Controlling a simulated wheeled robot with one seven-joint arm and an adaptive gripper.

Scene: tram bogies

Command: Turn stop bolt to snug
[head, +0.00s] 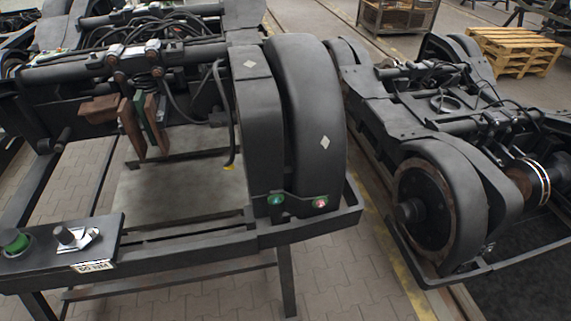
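My gripper is not in this view. A flat dark plate (98,256) sits at the lower left on the near frame. A grey metal bolt or stud (68,235) stands on it, with a lighter flat metal piece around or beside it. A small white label (93,267) is on the plate's front edge; its lettering is too small to read surely. Two small round fittings, one green (275,200) and one red (320,202), sit low on the dark curved guard (312,110) at centre. I cannot tell which fitting is the stop bolt.
A green round knob (15,243) stands at the plate's left end. Brown blocks (130,124) and cables hang from the near bogie. A second bogie (440,200) stands at right, a wooden pallet (515,48) behind it. Paved floor (345,270) lies between them.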

